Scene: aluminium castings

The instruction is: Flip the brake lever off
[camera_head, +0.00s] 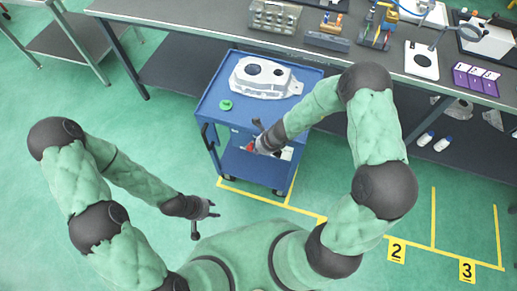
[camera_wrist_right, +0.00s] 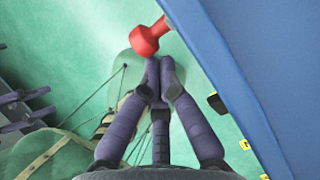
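The blue cart (camera_head: 211,104) stands in front of the workbench. A red lever end (camera_head: 249,146), which I take for the brake lever, shows at its near side beside my right gripper (camera_head: 262,149). In the right wrist view the red lever (camera_wrist_right: 147,39) has a rounded knob and a shaft running up to the cart's blue side (camera_wrist_right: 235,60). My right gripper's fingers (camera_wrist_right: 159,70) are drawn together just below the knob, with nothing between them. I cannot tell whether they touch it. My left gripper (camera_head: 204,210) hangs left of the cart, apart from it; its finger opening is unclear.
A pale metal casting (camera_head: 264,79) and a green round piece (camera_head: 226,105) lie on the cart top. The long workbench (camera_head: 220,23) behind carries tools and trays. Yellow floor lines (camera_head: 433,215) run at the right. The green floor at the left is open.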

